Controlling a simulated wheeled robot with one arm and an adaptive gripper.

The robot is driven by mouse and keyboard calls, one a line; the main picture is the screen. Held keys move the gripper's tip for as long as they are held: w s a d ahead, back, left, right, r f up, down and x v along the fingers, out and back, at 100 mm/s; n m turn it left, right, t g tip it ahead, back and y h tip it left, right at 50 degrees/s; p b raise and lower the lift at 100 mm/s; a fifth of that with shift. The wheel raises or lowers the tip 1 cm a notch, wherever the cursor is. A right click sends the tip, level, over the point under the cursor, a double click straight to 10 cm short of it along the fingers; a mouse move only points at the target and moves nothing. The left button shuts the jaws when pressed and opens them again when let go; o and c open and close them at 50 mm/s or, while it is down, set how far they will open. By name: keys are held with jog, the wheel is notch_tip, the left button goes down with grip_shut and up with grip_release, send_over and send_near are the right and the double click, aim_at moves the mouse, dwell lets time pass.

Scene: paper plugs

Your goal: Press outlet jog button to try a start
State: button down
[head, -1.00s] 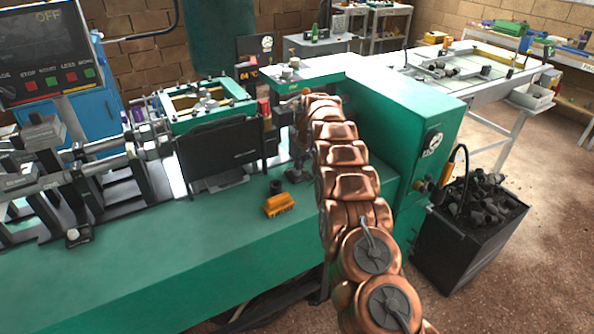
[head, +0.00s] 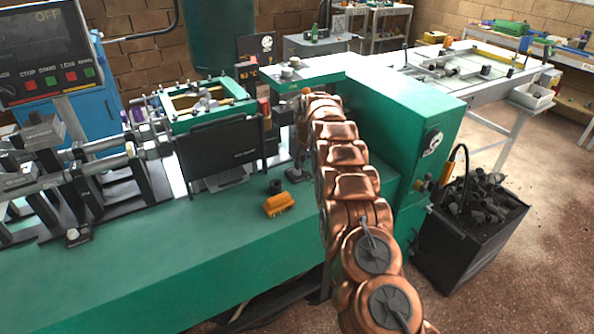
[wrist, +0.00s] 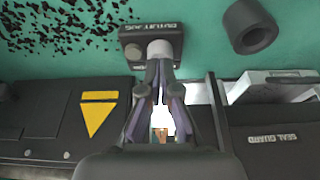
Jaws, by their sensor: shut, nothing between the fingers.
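In the wrist view a small dark box with a blurred white label that seems to read "JOG" sits on a green surface. A pale grey round button (wrist: 160,48) stands out from it. My gripper (wrist: 161,68) is shut and empty. Its fingertips are right at the button's near edge and overlap it in the picture; I cannot tell whether they touch or press it. In the head view my copper arm reaches to the green machine (head: 400,100) and hides the button; the fingers cannot be made out clearly there.
A black panel with a yellow triangle (wrist: 98,115) and a "SEAL GUARD" panel (wrist: 275,138) flank my fingers. The control screen (head: 38,42) reads OFF.

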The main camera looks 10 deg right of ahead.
jog(key=shift+f+b, duration=0.85)
jog(key=shift+f, duration=0.3)
dwell(0.8)
jog(key=shift+r, duration=0.15)
dwell(0.4)
jog(key=shift+r, duration=1)
jog(key=shift+r, duration=0.1)
jog(key=shift+r+p, duration=0.3)
jog(key=shift+r, duration=1.05)
